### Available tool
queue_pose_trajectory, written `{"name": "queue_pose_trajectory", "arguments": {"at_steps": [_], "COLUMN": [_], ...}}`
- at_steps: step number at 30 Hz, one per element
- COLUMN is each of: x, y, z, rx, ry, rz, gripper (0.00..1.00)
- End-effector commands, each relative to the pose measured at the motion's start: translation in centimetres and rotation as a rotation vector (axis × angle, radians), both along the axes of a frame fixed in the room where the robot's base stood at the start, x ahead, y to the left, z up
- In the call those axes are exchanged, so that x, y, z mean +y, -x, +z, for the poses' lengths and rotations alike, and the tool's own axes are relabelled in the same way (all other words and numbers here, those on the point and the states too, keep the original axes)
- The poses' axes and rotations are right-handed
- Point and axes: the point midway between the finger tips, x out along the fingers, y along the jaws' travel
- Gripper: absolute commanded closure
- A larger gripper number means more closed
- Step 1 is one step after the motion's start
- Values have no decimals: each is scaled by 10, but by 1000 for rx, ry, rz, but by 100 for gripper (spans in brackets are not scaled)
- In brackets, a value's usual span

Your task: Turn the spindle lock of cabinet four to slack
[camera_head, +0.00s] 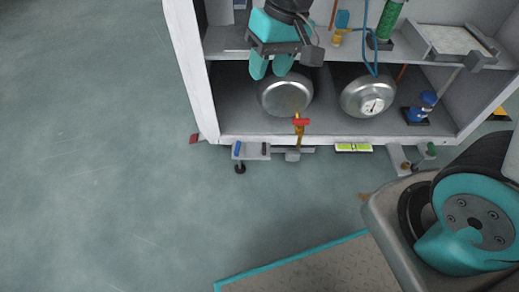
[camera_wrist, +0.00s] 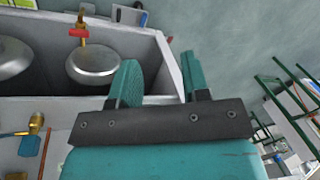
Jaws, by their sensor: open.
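An open grey cabinet (camera_head: 198,80) holds two round metal vessels, the left one (camera_head: 286,94) plain and the right one (camera_head: 366,97) with a dial gauge. A brass valve with a red handle (camera_head: 301,122) is at the cabinet's front edge; it also shows in the wrist view (camera_wrist: 79,31). A bracket with blue and black parts (camera_head: 251,150) is on the front edge to its left. No label shows which part is the spindle lock or which cabinet is number four. My gripper (camera_head: 270,68) is open and empty, in front of the upper shelf above the left vessel; its fingers (camera_wrist: 160,78) are apart.
A green-and-white level (camera_head: 353,147) and another bracket (camera_head: 405,160) are along the cabinet's lower edge. A blue valve (camera_head: 422,105) stands inside right. A tray (camera_head: 455,42) is on the upper shelf.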

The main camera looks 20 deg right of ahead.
Motion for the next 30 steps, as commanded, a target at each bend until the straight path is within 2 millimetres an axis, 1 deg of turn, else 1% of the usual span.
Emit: {"name": "queue_pose_trajectory", "arguments": {"at_steps": [1,2,3,5,6,8,9,12,15,23,30], "x": [-2,-4,-7,-13,-17,-23,-27,-35,-41,-45,-45], "y": [-27,-42,-61,-85,-98,-115,-123,-138,-144,-147,-147], "z": [-37,-55,-79,-116,-140,-175,-197,-240,-268,-304,-359], "rx": [27,35,45,57,65,72,76,80,83,84,85], "ry": [27,43,63,96,116,145,162,198,221,234,234], "rz": [-66,-105,-158,-234,-281,-344,-380,-452,-497,-523,-522], "gripper": [57,57,57,57,57,57,57,57,57,57,57]}}
